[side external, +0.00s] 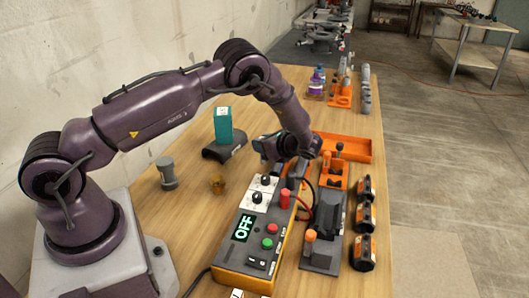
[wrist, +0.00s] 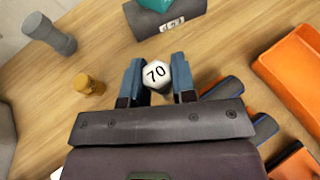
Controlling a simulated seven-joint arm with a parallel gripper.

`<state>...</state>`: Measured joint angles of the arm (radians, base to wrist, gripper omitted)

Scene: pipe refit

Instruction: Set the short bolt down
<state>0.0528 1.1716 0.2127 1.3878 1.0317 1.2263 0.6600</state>
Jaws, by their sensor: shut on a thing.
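My gripper (wrist: 158,82) is shut on a bolt with a pale six-sided head (wrist: 155,73) marked 70, seen from above in the wrist view. The bolt's shank is hidden below its head, so its length cannot be told. In the side view my gripper (side external: 280,163) is over the table, behind the control box and left of the orange tray. The bolt is not clearly visible there. I cannot tell whether its lower end touches anything.
A teal block (side external: 223,124) stands on a dark curved block (side external: 224,147). A grey cylinder (side external: 167,172) and a brass fitting (side external: 217,185) stand left. The orange tray (side external: 355,149) and control box (side external: 235,257) are nearby. Bare wood lies front left.

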